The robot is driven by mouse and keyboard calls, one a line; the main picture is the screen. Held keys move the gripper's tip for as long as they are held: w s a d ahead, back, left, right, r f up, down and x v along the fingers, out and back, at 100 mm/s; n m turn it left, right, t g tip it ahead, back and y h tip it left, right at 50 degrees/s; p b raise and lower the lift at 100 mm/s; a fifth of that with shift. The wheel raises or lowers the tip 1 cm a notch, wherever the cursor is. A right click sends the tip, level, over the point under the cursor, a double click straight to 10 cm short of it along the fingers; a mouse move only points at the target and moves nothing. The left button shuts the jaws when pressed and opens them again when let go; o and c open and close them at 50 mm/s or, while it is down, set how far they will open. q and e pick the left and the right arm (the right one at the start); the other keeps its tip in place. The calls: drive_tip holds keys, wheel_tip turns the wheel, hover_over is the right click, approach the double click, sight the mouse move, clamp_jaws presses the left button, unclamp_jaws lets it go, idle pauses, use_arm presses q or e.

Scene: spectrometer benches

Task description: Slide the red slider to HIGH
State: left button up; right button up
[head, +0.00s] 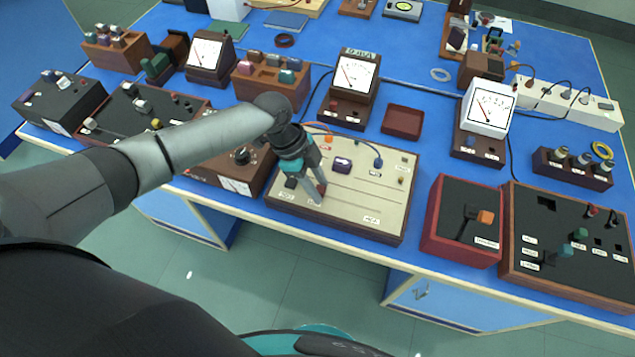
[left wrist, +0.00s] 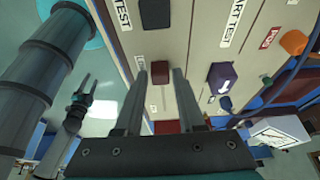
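The beige panel (head: 345,205) lies on the blue bench. The red slider (head: 321,187) stands on it, partly hidden by my left gripper (head: 316,192), which reaches down over it. In the left wrist view the slider (left wrist: 160,72) shows as a dark red block between the two fingertips of my left gripper (left wrist: 160,76). The fingers are apart, with a thin gap seen on each side of the slider. My right gripper (left wrist: 88,84) shows small at the left of the wrist view, away from the panel, its fingers apart. I cannot read which label says HIGH.
A purple knob (head: 342,164) stands behind the slider, with an orange knob (head: 328,140) and a blue knob (head: 378,162) farther back. A red-sided box (head: 432,222) stands right of the panel.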

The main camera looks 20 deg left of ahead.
use_arm(q)
clamp_jaws()
idle(1.0)
